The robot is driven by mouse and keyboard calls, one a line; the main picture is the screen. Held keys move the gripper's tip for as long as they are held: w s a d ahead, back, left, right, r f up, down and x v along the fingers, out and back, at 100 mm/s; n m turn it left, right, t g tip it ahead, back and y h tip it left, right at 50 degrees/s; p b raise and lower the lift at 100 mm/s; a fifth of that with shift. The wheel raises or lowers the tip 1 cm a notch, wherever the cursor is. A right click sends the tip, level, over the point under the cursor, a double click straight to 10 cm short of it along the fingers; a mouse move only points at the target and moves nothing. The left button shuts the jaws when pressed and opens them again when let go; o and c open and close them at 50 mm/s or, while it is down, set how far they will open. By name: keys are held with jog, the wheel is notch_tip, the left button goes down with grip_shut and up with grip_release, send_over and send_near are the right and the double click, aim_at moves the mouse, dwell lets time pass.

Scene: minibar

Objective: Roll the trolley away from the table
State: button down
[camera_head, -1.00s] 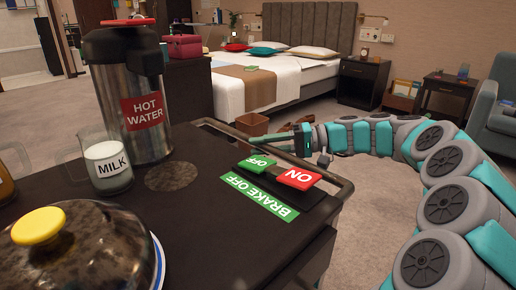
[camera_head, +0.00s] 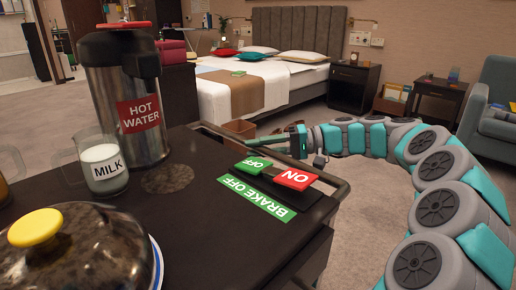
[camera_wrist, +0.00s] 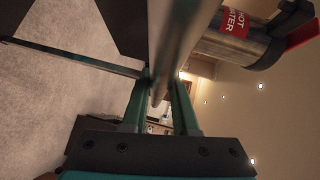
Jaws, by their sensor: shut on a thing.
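The trolley (camera_head: 200,235) has a dark top and a metal rail around its edge, and fills the lower left of the head view. My gripper (camera_head: 283,143) is at the rail on its far right side. In the wrist view, my gripper's fingers (camera_wrist: 160,100) lie on both sides of the metal handle bar (camera_wrist: 168,40), shut on it. A green OFF pad (camera_head: 252,166) and a red ON pad (camera_head: 296,179) sit on the top beside a green BRAKE OFF label (camera_head: 257,197).
The trolley carries a hot water flask (camera_head: 125,100), a milk jug (camera_head: 103,165) and a domed dish (camera_head: 75,250). Beyond are a bed (camera_head: 270,90), a nightstand (camera_head: 354,86), a side table (camera_head: 440,92) and an armchair (camera_head: 490,125). Carpet (camera_head: 375,190) is clear to the right.

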jog(key=shift+f, duration=0.1)
jog(key=c, duration=0.7)
grip_release()
jog(key=shift+d, duration=0.1)
jog(key=d, duration=0.5)
jog(key=d+r, duration=0.1)
jog(key=d, duration=0.1)
jog(key=shift+d, duration=0.3)
jog(key=shift+d, duration=0.1)
